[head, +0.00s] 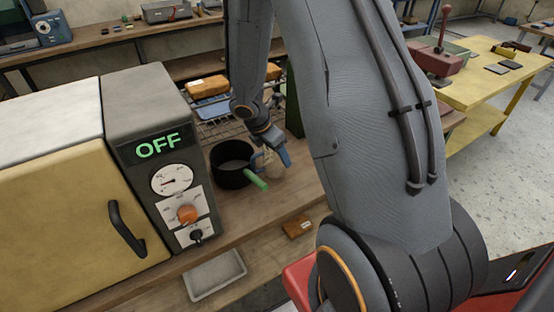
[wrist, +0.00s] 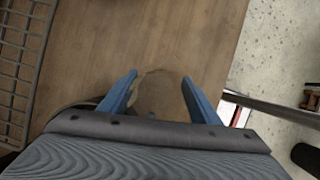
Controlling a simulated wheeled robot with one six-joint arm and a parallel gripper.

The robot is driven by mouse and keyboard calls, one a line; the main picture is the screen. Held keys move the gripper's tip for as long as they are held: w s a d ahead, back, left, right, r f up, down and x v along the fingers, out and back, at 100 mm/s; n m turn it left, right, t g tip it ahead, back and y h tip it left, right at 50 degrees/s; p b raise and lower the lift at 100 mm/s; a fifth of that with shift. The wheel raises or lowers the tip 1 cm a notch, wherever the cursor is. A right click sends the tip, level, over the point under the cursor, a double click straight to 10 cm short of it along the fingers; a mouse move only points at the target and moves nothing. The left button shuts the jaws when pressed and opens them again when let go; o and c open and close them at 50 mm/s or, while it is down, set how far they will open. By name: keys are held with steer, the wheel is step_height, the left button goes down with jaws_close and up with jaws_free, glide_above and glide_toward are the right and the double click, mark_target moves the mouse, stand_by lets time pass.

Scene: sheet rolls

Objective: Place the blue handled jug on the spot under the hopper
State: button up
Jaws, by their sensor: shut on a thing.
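My gripper (head: 272,146) reaches down over the bench, just right of a black pot. It is shut on a see-through, tan-looking jug (head: 273,172), whose blue handle (head: 257,160) shows on the left side. In the wrist view the jug (wrist: 158,96) sits between the two blue fingers of my gripper (wrist: 160,92), its lower part hidden by the gripper body. I cannot tell whether the jug touches the bench. No hopper or marked spot can be made out; my arm covers much of the head view.
The black pot (head: 231,178) with a green handle (head: 255,180) stands close left of the jug. An oven with an OFF display (head: 158,146) stands further left. A wire rack (head: 215,128) is behind. The wooden bench (wrist: 130,35) ends at right, above the floor.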

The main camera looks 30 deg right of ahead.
steer(key=shift+f, duration=1.3)
steer(key=shift+f, duration=0.1)
steer(key=o, duration=1.1)
